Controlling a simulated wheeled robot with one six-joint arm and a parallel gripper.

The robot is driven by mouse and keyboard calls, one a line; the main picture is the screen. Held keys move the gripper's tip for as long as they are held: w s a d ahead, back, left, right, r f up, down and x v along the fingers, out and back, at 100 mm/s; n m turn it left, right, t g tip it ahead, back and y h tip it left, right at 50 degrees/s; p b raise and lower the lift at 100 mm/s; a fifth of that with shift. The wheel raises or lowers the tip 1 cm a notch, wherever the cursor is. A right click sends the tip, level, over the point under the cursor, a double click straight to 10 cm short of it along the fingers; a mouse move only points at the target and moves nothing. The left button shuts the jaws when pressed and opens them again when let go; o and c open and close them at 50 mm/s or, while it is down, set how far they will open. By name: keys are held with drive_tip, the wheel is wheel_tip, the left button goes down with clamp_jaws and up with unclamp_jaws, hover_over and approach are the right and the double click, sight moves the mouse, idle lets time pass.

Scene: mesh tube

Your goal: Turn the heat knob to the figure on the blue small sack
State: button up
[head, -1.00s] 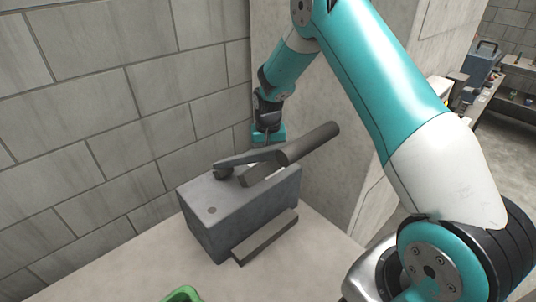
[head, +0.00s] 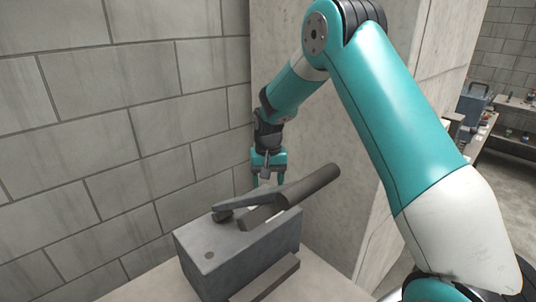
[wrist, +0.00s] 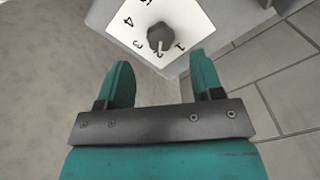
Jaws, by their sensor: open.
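The heat knob (wrist: 160,37) is a dark round knob on a white dial plate (wrist: 197,24) in the wrist view. The figures 1, 3 and 4 can be read around it. A pale mark on the knob points down toward the gripper side, near where 2 sits between 1 and 3. My gripper (wrist: 160,72) is open and empty, its teal fingers just short of the knob and apart from it. In the head view my gripper (head: 268,180) points down behind the grey machine (head: 215,255), which hides the knob. I see no blue small sack in either view.
A thick dark cylinder with a handle (head: 312,187) lies across the machine's top, in front of my gripper. A block wall (head: 90,130) stands to the left and a concrete pillar (head: 365,130) to the right, leaving a narrow space.

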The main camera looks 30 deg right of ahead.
wheel_tip(320, 180, up, 12)
drive_tip(key=b, duration=0.2)
drive_tip(key=shift+f, duration=0.1)
idle(0.3)
